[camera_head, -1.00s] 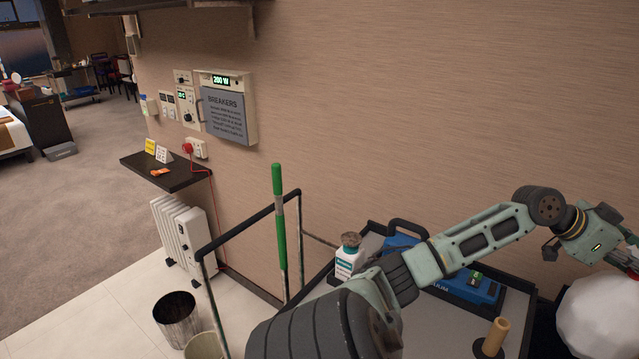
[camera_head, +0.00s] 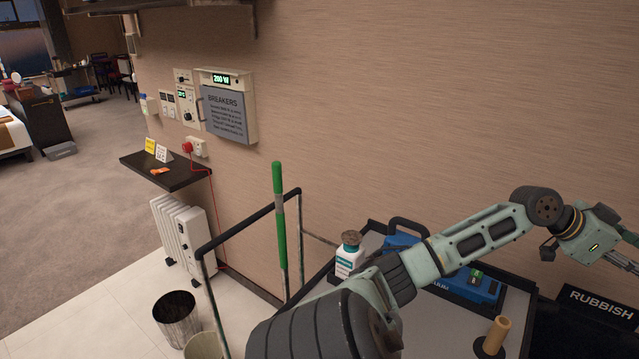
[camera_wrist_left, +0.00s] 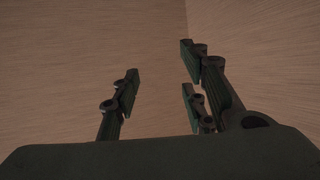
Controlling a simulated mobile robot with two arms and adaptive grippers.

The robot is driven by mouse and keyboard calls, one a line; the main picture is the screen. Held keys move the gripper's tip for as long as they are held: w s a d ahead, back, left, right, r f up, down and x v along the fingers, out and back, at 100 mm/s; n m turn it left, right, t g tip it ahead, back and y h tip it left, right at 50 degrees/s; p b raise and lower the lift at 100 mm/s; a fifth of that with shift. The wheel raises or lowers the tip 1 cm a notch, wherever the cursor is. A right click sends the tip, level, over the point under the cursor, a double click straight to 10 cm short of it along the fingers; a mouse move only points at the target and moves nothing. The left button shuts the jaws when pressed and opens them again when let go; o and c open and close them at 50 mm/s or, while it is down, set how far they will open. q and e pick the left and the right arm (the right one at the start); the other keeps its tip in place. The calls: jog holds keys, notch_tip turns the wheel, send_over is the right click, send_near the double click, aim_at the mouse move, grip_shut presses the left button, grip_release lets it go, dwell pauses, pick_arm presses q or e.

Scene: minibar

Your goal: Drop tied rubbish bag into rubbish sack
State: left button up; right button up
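The rubbish sack (camera_head: 586,328) is black with a white "RUBBISH" label, at the lower right edge of the head view; only part of it shows and its inside is hidden. The tied rubbish bag is not visible in either current view. My left arm reaches across to the right, and its gripper (camera_head: 629,254) is above the sack, cut by the frame edge. In the left wrist view my left gripper (camera_wrist_left: 160,78) has its fingers spread, with nothing between them. My right gripper is not in view.
A cart tray (camera_head: 517,305) beside the sack holds a blue case (camera_head: 480,287), a white bottle (camera_head: 348,256) and a wooden-topped plunger-like object (camera_head: 496,337). A green-handled pole (camera_head: 279,215) stands at the cart's left. The wall (camera_head: 420,110) is close behind my arm.

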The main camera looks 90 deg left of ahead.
pick_arm(q)
jog(key=v, duration=1.1)
jog(key=shift+s+r, duration=0.15)
jog(key=shift+s, duration=0.2)
jog(key=shift+a, duration=0.1)
